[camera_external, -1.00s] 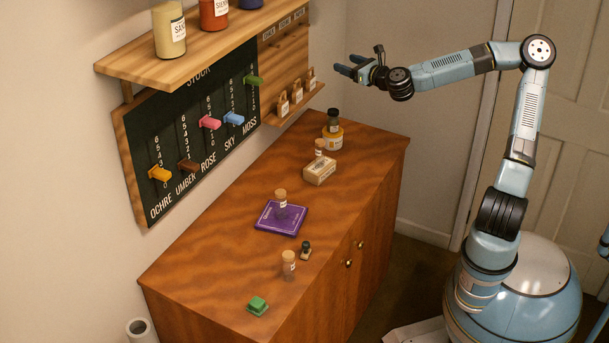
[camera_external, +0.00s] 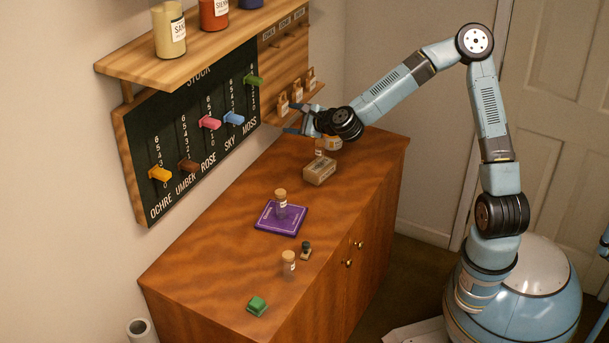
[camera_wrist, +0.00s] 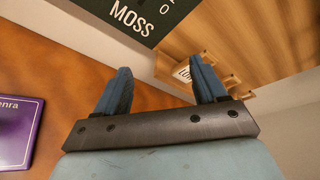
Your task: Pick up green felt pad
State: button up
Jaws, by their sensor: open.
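The green felt pad (camera_external: 257,305) lies on the wooden cabinet top at its near end, in the external view. It does not show in the wrist view. My gripper (camera_external: 298,124) is above the far part of the cabinet top, near the wall rack, well away from the pad. In the wrist view my gripper (camera_wrist: 162,82) shows two blue fingers spread apart with nothing between them.
A purple pad with a corked vial (camera_external: 281,208) lies mid-cabinet (camera_external: 205,255). Another corked vial (camera_external: 288,263) and a small dark bottle (camera_external: 305,250) stand near the green pad. A wooden block (camera_external: 319,172) lies farther back. The stock board (camera_external: 190,130) hangs alongside.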

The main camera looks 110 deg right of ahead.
jog(key=w+a+f+n, duration=0.1)
jog(key=w+a+n, duration=0.65)
jog(key=a, duration=0.45)
jog(key=w+a+f+n, duration=0.1)
jog(key=w+a+n, duration=0.7)
jog(key=a, duration=0.4)
jog(key=a+r+n+t, duration=0.1)
jog(key=a+r+n, duration=0.35)
jog(key=a, duration=0.65)
jog(key=a+r+n+t, duration=0.1)
jog(key=a+r+n, duration=0.4)
jog(key=a, duration=0.6)
jog(key=a+r+n+t, duration=0.1)
jog(key=a+r+n, duration=0.2)
jog(key=a+r, duration=0.5)
send_near(251, 302)
jog(key=shift+y, duration=0.3)
jog(key=x, duration=0.7)
jog(key=s+x, duration=0.1)
jog(key=x, duration=0.3)
jog(key=shift+d+f, duration=0.3)
jog(key=shift+f, duration=0.1)
jog(key=c, duration=0.9)
